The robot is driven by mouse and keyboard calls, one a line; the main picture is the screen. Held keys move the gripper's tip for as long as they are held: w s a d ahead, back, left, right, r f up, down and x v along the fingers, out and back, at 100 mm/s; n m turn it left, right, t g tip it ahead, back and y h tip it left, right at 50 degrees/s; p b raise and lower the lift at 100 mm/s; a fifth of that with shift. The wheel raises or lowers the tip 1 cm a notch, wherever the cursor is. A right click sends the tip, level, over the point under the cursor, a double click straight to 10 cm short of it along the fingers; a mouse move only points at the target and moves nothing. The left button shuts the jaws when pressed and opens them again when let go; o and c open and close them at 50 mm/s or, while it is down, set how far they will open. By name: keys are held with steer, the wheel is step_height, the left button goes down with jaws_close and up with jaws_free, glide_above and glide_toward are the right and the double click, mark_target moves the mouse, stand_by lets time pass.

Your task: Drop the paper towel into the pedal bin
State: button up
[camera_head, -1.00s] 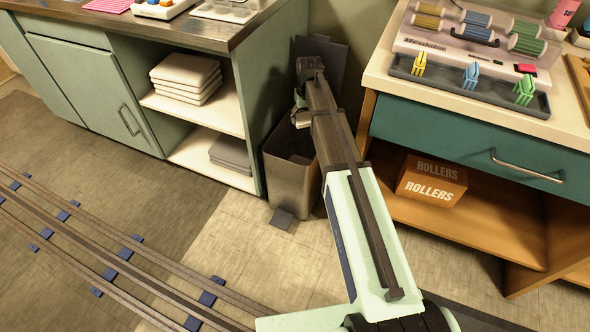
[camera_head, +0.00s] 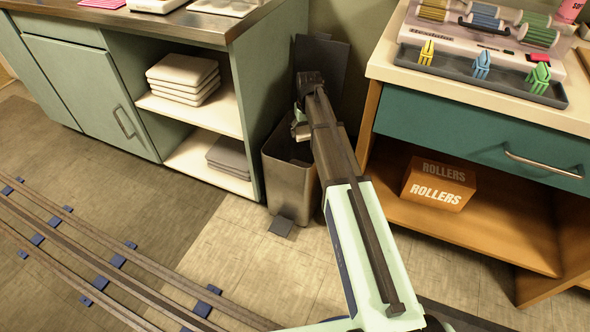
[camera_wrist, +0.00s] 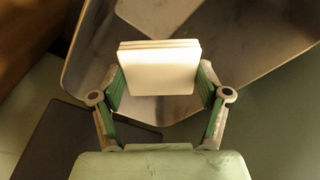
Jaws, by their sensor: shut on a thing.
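The pedal bin (camera_head: 291,185) is a grey, square-sided bin standing between the green cabinet and the wooden desk. Its dark lid (camera_head: 322,65) stands open at the back. My gripper (camera_head: 299,130) points down over the bin opening. In the wrist view my gripper (camera_wrist: 160,88) is shut on the paper towel (camera_wrist: 158,70), a white folded stack held between both green fingers. The bin (camera_wrist: 88,68) shows beneath it with its mouth open. My arm hides part of the bin in the head view, and the towel cannot be made out there.
The bin's dark pedal (camera_head: 281,226) sticks out at floor level. The green cabinet (camera_head: 262,110) with shelved stacks is close on the left. The desk (camera_head: 480,120) with a roller set and a "ROLLERS" box (camera_head: 438,184) is close on the right. Rails cross the floor at lower left.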

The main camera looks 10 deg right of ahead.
steer(key=o, duration=1.2)
steer(key=shift+r, duration=0.15)
step_height(320, 180, up, 12)
steer(key=s, duration=0.1)
steer(key=shift+s+d, duration=0.15)
steer(key=shift+s, duration=0.05)
